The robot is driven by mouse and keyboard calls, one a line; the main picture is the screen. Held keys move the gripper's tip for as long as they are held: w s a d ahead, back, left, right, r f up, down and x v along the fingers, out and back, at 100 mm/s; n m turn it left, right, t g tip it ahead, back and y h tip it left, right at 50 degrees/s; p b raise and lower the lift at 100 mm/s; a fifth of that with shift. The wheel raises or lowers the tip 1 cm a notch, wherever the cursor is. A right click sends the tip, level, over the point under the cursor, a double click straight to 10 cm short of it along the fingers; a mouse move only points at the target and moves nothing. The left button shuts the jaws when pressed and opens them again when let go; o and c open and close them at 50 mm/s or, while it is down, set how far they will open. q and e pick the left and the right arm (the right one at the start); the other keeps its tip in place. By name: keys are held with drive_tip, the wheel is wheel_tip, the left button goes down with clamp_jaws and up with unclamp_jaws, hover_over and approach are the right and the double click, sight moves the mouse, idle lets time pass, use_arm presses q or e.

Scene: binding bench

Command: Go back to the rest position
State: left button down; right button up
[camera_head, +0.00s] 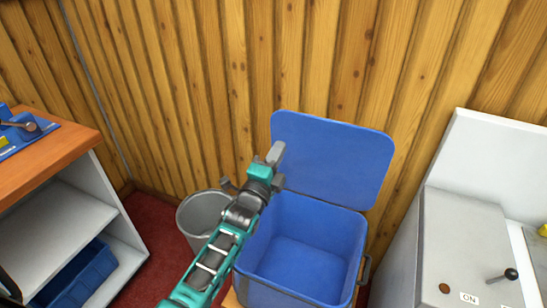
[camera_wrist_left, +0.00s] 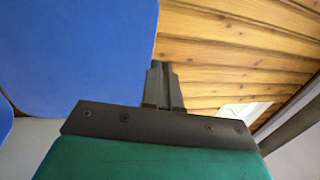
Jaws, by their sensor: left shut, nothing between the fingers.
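My left arm comes in from the bottom of the head view. Its gripper (camera_head: 274,156) is in the air just in front of the left part of the blue box's raised lid (camera_head: 335,155). In the left wrist view the fingers (camera_wrist_left: 163,70) are together with nothing between them. The lid fills the left of that view, and wooden wall shows beyond the fingertips. The blue box (camera_head: 300,245) is open and its visible inside is empty. My right gripper is not in view.
A grey bin (camera_head: 203,215) stands left of the box, partly behind my arm. A white shelf with a wooden top (camera_head: 50,160) is at the left, with a blue tray (camera_head: 85,275) inside. A grey machine (camera_head: 460,240) stands at the right. A plank wall (camera_head: 220,70) closes the back.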

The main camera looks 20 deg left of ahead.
use_arm(q)
drive_tip(key=s+d+f+n+g, duration=0.1)
drive_tip(key=s+f+n+g, duration=0.2)
drive_tip(key=s, duration=0.6)
drive_tip(key=s+d+f+n+g+h, duration=0.1)
drive_tip(key=s+d+f+n+g, duration=0.1)
drive_tip(key=s+f+n, duration=0.5)
drive_tip(key=s+d+f+n+g+h, duration=0.1)
drive_tip(key=s+d+f+n+g, duration=0.1)
drive_tip(key=s+f+n+g, duration=0.2)
drive_tip(key=s+f+n, duration=0.1)
drive_tip(key=s+f, duration=0.2)
drive_tip(key=s, duration=0.4)
drive_tip(key=shift+g, duration=0.4)
